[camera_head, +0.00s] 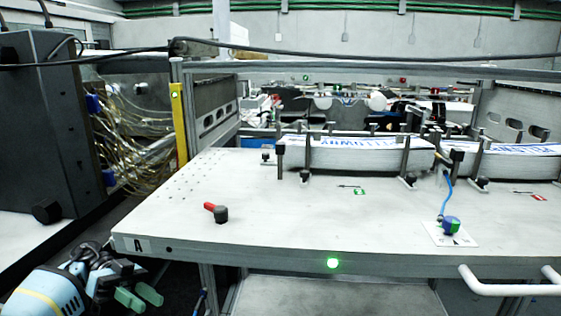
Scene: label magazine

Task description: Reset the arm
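My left gripper (138,297) is at the bottom left, below and in front of the table's left front corner. Its two green fingertips stand apart with nothing between them, so it is open and empty. My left arm (50,292), light blue with a yellow band, comes in from the bottom left. My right gripper and arm are not in view.
A grey table (290,220) fills the middle and right. It bears label stacks (350,155) between metal posts, a red-handled knob (218,212) and a blue-green sensor (451,225). A white handle (505,288) juts from its front right. A dark cabinet (45,130) stands left.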

